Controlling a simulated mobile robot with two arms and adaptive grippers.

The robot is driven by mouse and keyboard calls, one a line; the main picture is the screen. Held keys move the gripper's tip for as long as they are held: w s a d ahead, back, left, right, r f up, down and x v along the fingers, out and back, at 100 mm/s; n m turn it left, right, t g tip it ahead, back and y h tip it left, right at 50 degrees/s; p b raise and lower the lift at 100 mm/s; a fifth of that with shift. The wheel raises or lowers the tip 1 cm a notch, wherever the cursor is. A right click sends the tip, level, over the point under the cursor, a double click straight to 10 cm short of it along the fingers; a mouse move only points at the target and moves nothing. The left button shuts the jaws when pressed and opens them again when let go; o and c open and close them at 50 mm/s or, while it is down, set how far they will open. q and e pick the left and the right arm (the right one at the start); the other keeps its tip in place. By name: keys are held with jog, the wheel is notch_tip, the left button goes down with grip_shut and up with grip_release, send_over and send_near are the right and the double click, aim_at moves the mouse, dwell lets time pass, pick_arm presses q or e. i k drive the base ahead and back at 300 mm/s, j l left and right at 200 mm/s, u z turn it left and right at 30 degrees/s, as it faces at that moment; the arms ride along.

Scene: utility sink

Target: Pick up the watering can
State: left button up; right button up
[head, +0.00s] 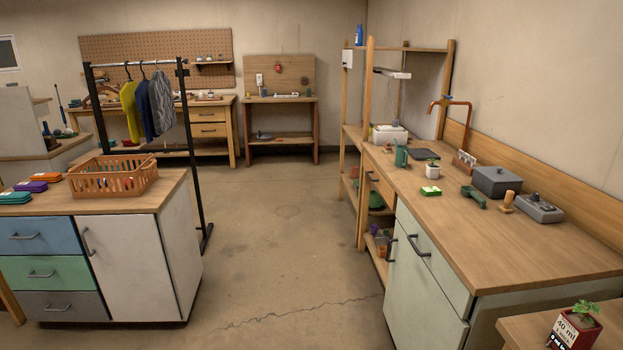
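A small green can-like vessel (401,156) stands upright on the long wooden counter at the right, near the sink end. It looks like the watering can, but it is too small to make out its spout or handle clearly. Neither of my grippers is in the head view.
A left cabinet carries an orange basket (115,178). A clothes rack (190,150) stands behind it. The middle floor is clear.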

aim_at(402, 151)
jog(key=i+z, duration=0.2)
jog(key=i, duration=0.35)
jog(key=i+j+z, duration=0.2)
jog(key=i, duration=0.35)
jog(key=i+j+z, duration=0.2)
jog(key=i, duration=0.3)
